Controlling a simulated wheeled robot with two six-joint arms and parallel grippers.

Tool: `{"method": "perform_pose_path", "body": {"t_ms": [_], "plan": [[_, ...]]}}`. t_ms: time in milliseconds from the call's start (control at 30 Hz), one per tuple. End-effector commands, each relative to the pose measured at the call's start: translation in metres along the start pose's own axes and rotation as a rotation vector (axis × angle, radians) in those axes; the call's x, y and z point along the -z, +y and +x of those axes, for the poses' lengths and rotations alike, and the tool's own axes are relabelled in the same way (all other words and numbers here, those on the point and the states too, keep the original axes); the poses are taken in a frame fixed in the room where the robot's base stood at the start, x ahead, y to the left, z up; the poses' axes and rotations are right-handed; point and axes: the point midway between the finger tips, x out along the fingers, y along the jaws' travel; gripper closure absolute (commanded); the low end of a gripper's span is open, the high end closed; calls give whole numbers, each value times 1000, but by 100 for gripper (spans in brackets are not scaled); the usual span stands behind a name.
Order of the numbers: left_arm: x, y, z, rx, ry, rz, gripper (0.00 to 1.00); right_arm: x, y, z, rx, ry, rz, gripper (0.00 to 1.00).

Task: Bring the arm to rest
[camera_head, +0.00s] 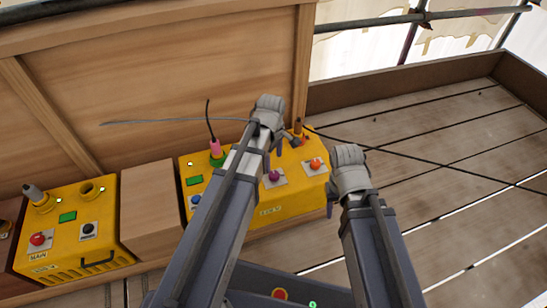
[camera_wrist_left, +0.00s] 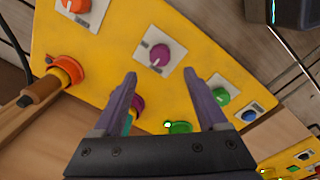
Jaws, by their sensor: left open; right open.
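My left gripper (camera_head: 277,147) hangs over the right yellow control box (camera_head: 285,205) in the head view. In the left wrist view its two purple fingers (camera_wrist_left: 163,98) are apart with nothing gripped between them. My right gripper (camera_head: 332,205) is at the box's right end in the head view. It is open, its fingers small and partly hidden, and I see nothing held.
A second yellow box marked MAIN (camera_head: 68,262) stands left, with a wooden block (camera_head: 160,205) between the boxes. A pink plug (camera_head: 215,147) and a brown plug (camera_head: 298,128) carry cables. A wooden wall (camera_head: 170,70) rises behind. The plank floor (camera_head: 450,140) at right is mostly clear.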

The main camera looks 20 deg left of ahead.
Motion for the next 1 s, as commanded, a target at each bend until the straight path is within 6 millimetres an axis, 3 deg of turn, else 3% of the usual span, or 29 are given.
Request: {"method": "perform_pose_path", "body": {"t_ms": [567, 667, 900, 1000], "plan": [[-5, -2, -4, 3, 1, 35, 25, 0, 0, -3, 0, 0, 0, 50], [-22, -12, -14, 15, 7, 182, 25, -1, 1, -14, 0, 0, -1, 50], [-88, -52, -52, 77, 18, 868, 25, -3, 5, -49, -1, -1, -6, 50], [-107, -67, -63, 102, 17, 1116, 25, -3, 6, -59, -2, -1, -7, 50]]}}
